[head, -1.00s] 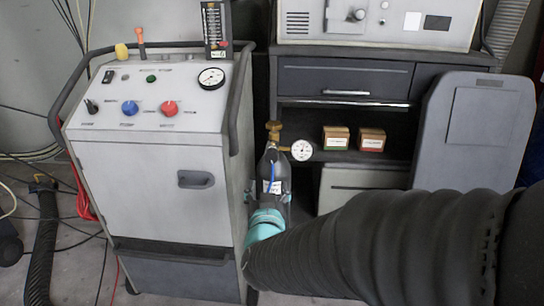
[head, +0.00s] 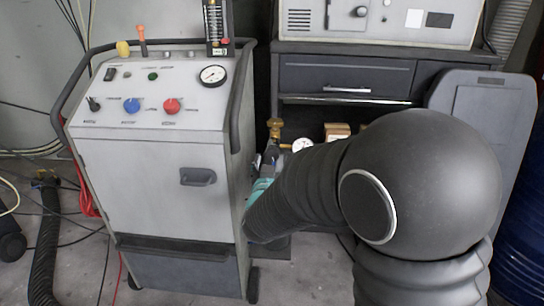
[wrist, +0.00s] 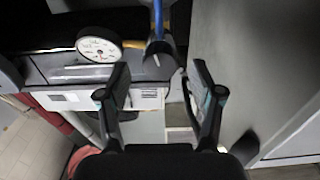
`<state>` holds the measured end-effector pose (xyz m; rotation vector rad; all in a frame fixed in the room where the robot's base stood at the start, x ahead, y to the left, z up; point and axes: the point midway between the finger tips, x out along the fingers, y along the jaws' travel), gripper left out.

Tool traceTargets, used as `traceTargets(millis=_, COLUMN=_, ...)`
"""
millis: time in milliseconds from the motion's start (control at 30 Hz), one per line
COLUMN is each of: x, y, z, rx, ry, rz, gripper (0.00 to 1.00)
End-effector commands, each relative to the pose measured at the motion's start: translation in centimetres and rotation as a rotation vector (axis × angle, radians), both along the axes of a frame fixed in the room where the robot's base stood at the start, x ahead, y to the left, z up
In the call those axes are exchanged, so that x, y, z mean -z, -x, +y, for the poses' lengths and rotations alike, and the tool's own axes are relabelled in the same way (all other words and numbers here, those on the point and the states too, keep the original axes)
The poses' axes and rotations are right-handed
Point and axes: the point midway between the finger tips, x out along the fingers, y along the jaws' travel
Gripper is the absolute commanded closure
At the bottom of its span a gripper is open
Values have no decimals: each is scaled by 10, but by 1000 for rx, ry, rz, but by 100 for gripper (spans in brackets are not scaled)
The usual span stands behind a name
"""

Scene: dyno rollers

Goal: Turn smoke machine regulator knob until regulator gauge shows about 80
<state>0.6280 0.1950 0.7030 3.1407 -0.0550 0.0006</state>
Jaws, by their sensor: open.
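The regulator gauge (wrist: 99,45) has a white round face and shows at the upper left of the wrist view. Its reading is too small to tell. In the head view the gauge (head: 302,146) is partly hidden behind my arm, beside the brass valve (head: 275,128) of the bottle. A dark knob-like part with a white mark (wrist: 158,62), probably the regulator knob, sits right of the gauge, below a blue hose. My gripper (wrist: 160,82) is open and empty, its fingers on either side of and nearer than that part.
A grey wheeled cabinet (head: 160,175) with a red knob (head: 172,106), a blue knob (head: 131,105) and its own gauge (head: 213,74) stands close left of the bottle. A dark workbench (head: 345,80) with a small box (head: 337,131) is behind. Hoses and cables lie at left.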

Motion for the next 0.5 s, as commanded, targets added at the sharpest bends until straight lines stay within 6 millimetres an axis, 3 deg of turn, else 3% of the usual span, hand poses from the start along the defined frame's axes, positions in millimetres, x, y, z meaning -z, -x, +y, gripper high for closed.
traceTargets(millis=200, x=0, y=-22, z=-1, rx=1, ry=-1, rz=0, gripper=34)
traceTargets(millis=500, x=0, y=-26, z=-1, rx=-1, ry=0, rz=1, gripper=34)
